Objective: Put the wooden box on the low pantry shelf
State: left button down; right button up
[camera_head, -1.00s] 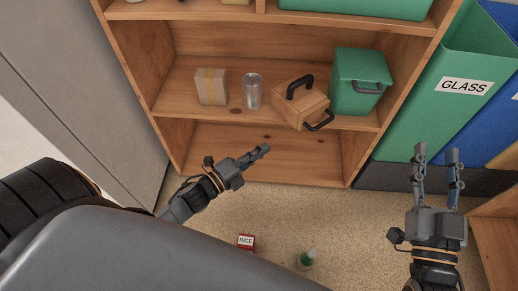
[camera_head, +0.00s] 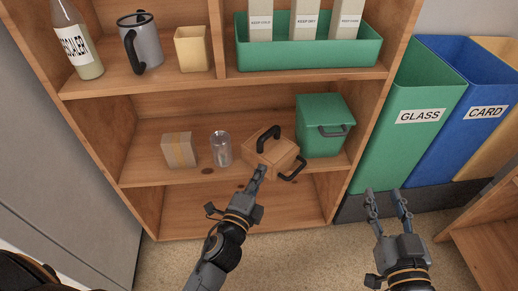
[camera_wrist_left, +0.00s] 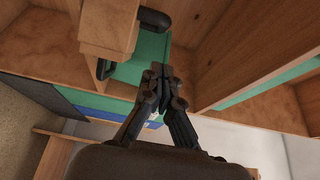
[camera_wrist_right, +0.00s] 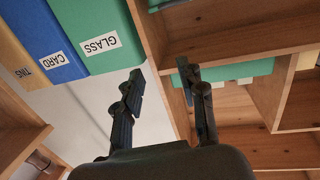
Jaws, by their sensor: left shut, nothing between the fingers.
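The wooden box (camera_head: 262,152) has a black handle on top and another on its front. It sits turned at an angle on the shelf (camera_head: 205,176) above the bottom compartment, its front side reaching the shelf edge. The left wrist view shows the box (camera_wrist_left: 110,30) at the top, close by. My left gripper (camera_head: 260,170) is shut and empty, its tips just in front of and below the box in the head view; whether they touch it I cannot tell. My right gripper (camera_head: 386,194) is open and empty, in front of the bins, well right of the box.
On the same shelf stand a cardboard box (camera_head: 179,150), a glass jar (camera_head: 221,150) and a green lidded bin (camera_head: 322,128). The bottom compartment (camera_head: 190,212) looks empty. Green glass (camera_head: 408,135) and blue card (camera_head: 470,120) bins stand right of the unit.

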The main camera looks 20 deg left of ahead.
aim_at(255, 154)
pick_arm(q)
jog(key=shift+w+a+p, duration=0.1)
jog(key=shift+w+a, duration=0.3)
jog(key=shift+w, duration=0.85)
jog(key=shift+w+a+p, duration=0.15)
jog(key=shift+w+a, duration=0.2)
jog(key=shift+w, duration=0.9)
jog(key=shift+w+a+p, duration=0.1)
jog(key=shift+w+a, duration=0.3)
jog(key=shift+w, duration=0.85)
pick_arm(e)
jog(key=shift+s+d+f+g+h, duration=0.15)
jog(key=shift+f+g, duration=0.3)
jog(key=shift+f, duration=0.15)
jog(key=shift+s+d+f+g+h, duration=0.2)
jog(key=shift+f+g, duration=0.2)
jog(key=shift+f, duration=0.25)
jog(key=shift+s+d+f+g+h, duration=0.1)
jog(key=shift+s+f+g+h, duration=0.05)
jog(key=shift+f+g, duration=0.4)
